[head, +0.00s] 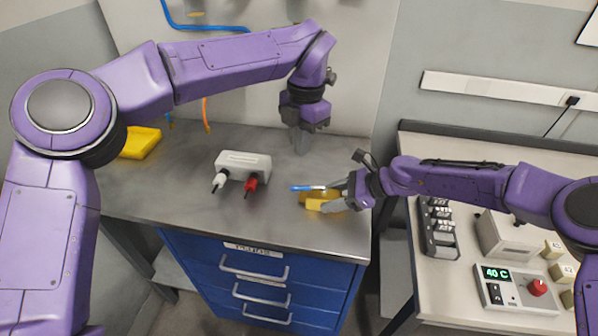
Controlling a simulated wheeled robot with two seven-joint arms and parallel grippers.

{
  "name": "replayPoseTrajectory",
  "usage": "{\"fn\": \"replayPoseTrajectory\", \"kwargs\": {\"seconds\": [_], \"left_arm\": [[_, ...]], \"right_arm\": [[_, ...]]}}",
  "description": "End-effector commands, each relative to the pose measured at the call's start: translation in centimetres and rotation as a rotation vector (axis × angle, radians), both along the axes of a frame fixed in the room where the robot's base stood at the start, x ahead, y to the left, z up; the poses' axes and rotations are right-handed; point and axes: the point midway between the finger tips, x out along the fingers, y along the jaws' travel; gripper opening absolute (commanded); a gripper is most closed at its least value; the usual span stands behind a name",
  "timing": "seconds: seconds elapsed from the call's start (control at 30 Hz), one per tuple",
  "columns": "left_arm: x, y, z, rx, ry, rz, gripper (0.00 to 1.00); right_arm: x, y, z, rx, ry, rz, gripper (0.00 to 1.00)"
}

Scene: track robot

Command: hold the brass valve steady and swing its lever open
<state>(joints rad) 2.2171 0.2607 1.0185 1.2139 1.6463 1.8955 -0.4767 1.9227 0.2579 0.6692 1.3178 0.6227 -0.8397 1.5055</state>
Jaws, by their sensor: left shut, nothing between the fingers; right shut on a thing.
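The brass valve (321,205) lies on the grey workbench near its right front. Its blue lever (305,188) shows just above the body, pointing left. My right gripper (340,190) reaches in from the right and is shut on the valve; the fingers hide part of it. My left gripper (302,143) points down over the back of the bench, above and a little left of the valve in the view. It is shut, empty and apart from the valve.
A yellow block (141,142) lies at the far left. A second bench (460,290) at right carries a control box (513,289) reading 40 C. The bench front left is clear.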

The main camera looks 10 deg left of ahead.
Motion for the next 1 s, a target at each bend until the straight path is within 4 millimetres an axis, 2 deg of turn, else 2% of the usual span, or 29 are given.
{"fn": "replayPoseTrajectory", "kwargs": {"seconds": [0.03,0.13,0.2,0.3,0.47,0.9,1.0], "left_arm": [[0.2,0.0,0.6,-0.010,0.029,0.186,0.00],[0.1,0.3,1.9,-0.021,0.088,0.520,0.00],[-0.1,0.4,2.5,-0.021,0.123,0.682,0.00],[-0.7,0.3,2.7,-0.005,0.151,0.809,0.00],[-1.0,0.3,1.7,0.005,0.155,0.852,0.00],[-2.8,-0.1,-7.3,0.003,0.155,0.847,0.00],[-1.6,0.1,-8.8,0.002,0.153,0.851,0.00]], "right_arm": [[-0.1,-0.2,-0.5,-0.006,0.005,0.000,0.07],[-0.1,-0.2,-0.5,-0.006,0.005,-0.001,0.07],[-0.1,-0.2,-0.5,-0.006,0.005,-0.001,0.07],[-0.1,-0.2,-0.5,-0.006,0.005,-0.001,0.07],[-0.1,-0.2,-0.5,-0.006,0.005,-0.001,0.07],[-0.1,-0.2,-0.5,-0.006,0.005,-0.001,0.07],[-0.1,-0.2,-0.5,-0.006,0.005,-0.001,0.07]]}}
